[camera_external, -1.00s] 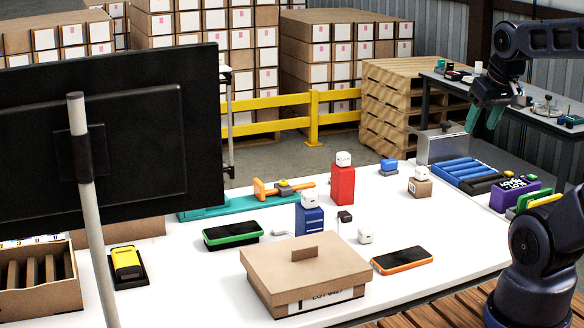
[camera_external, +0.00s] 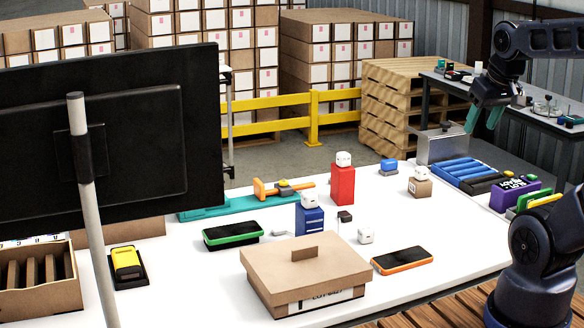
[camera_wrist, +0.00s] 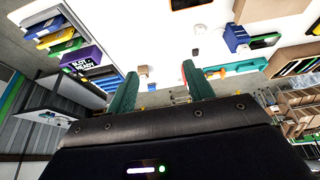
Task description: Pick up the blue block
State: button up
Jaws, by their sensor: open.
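A blue block (camera_external: 310,221) stands upright on the white table, with a white cube (camera_external: 310,200) on top. It also shows at the upper right of the wrist view (camera_wrist: 236,38). A smaller blue piece (camera_external: 389,165) sits on a grey base near the table's far edge. The frames do not settle which one the task means. My gripper (camera_external: 484,118) is open and empty, raised at the right, apart from both. Its teal fingers also show spread in the wrist view (camera_wrist: 160,88).
A red block (camera_external: 343,186) and a small carton (camera_external: 419,188) each carry a white cube. A lidded cardboard box (camera_external: 305,270) and an orange-edged phone (camera_external: 402,261) lie in front. A large monitor (camera_external: 110,140) blocks the left. Blue cylinders (camera_external: 462,168) lie at the right.

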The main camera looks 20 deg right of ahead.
jog(key=shift+o, duration=0.7)
jog(key=w+d+r+n+g+h, duration=0.1)
jog(key=w+r+n, duration=0.1)
jog(key=w, duration=0.5)
jog(key=w+d+r+n, duration=0.1)
jog(key=w+r+n, duration=0.1)
jog(key=w, duration=0.5)
jog(key=n+g+h, duration=0.3)
jog(key=n+h, duration=0.1)
jog(key=n, duration=1)
send_over(395, 160)
jog(key=a, duration=0.4)
notch_tip(395, 160, down, 27)
jog(key=shift+y, duration=0.3)
jog(key=shift+s+x, duration=0.15)
jog(key=shift+x, duration=2.5)
jog(key=shift+s+x, duration=0.1)
jog(key=shift+x, duration=2.5)
jog(key=c, duration=1.1)
